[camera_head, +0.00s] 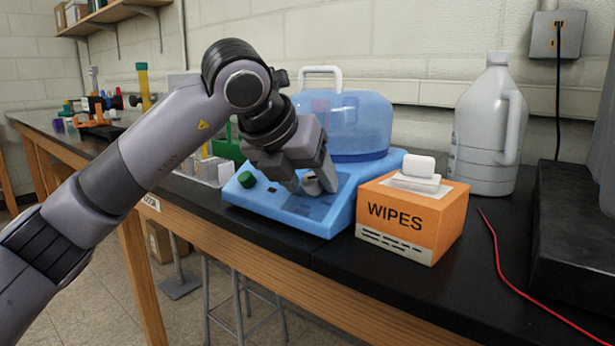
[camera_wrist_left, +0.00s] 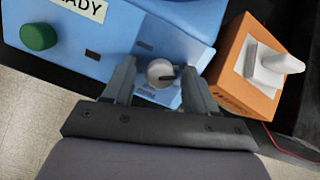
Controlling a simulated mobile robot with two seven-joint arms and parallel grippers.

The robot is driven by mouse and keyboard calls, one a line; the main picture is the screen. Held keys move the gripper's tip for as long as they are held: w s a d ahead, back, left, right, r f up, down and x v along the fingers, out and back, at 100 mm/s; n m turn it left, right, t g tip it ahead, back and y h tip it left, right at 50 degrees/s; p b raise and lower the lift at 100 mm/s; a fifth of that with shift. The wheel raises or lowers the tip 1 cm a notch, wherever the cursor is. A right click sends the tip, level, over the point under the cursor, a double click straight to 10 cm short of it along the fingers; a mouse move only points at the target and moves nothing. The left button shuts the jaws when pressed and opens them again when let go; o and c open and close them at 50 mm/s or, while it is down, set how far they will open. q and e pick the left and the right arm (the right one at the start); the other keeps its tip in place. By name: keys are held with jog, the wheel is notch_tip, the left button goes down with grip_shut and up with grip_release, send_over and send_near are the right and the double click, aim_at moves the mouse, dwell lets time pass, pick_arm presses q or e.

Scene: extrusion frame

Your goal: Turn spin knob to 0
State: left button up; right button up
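The blue centrifuge (camera_head: 290,218) stands on the black bench top, with a clear blue lid (camera_head: 345,120) and a green knob (camera_head: 247,179) at the left of its front panel. In the left wrist view, a round light-grey knob (camera_wrist_left: 160,72) with a dark pointer mark toward the right sits on the blue panel. My left gripper (camera_head: 312,184) is over the panel's right part. In the left wrist view its fingers (camera_wrist_left: 160,85) are spread on either side of the grey knob, with gaps showing. Scale markings around the knob are too small to read. My right gripper is out of view.
An orange wipes box (camera_head: 412,212) stands close to the right of the centrifuge. A white jug (camera_head: 486,135) is behind it. A red cable (camera_head: 505,272) lies on the bench at right. A small rack (camera_head: 208,170) stands to the left.

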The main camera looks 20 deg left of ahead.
pick_arm(q)
jog(key=v, duration=0.7)
jog(key=shift+p, duration=0.35)
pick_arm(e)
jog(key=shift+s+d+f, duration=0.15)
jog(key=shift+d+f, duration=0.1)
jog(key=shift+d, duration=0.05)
